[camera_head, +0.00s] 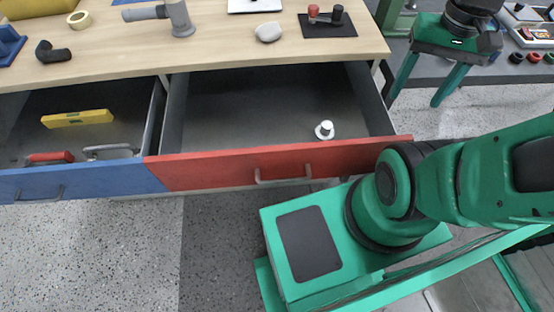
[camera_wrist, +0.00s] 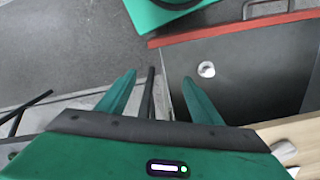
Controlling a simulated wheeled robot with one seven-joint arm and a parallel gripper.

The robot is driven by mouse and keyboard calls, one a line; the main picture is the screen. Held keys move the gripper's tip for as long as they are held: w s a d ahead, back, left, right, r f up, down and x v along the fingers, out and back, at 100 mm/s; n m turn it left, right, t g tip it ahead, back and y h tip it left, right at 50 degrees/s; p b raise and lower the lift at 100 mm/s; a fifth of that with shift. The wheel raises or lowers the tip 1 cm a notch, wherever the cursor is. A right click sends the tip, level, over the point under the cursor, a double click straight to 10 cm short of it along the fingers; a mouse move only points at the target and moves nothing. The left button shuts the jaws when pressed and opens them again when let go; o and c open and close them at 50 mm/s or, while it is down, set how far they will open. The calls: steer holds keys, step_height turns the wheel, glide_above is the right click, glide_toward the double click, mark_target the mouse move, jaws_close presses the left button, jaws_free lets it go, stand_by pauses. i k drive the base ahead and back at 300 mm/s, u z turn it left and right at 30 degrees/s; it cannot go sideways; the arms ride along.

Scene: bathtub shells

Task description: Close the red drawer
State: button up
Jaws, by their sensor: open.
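The red drawer (camera_head: 215,168) is pulled well out from under the wooden worktop in the head view. Its front has a grey bar handle (camera_head: 283,174). A small white round object (camera_head: 324,130) lies inside. The drawer's red front (camera_wrist: 225,29) also shows in the wrist view, with the white object behind it. My gripper (camera_head: 413,103) is to the right of the drawer, pointing down, its two green fingers apart and empty. In the wrist view the fingers (camera_wrist: 158,80) are spread beside the drawer's side, apart from the handle.
A blue drawer (camera_head: 80,183) at the left is also open, with a yellow level (camera_head: 77,118) and tools inside. The wooden worktop (camera_head: 225,40) holds several items. A grey bench (camera_head: 515,70) stands at the right. Speckled floor (camera_head: 130,250) lies clear before the blue drawer.

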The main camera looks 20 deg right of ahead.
mark_target(230, 127)
steer(key=k, duration=0.5)
steer(key=u, duration=1.45)
steer(key=k, duration=1)
steer(key=z, duration=0.65)
steer(key=i, duration=1)
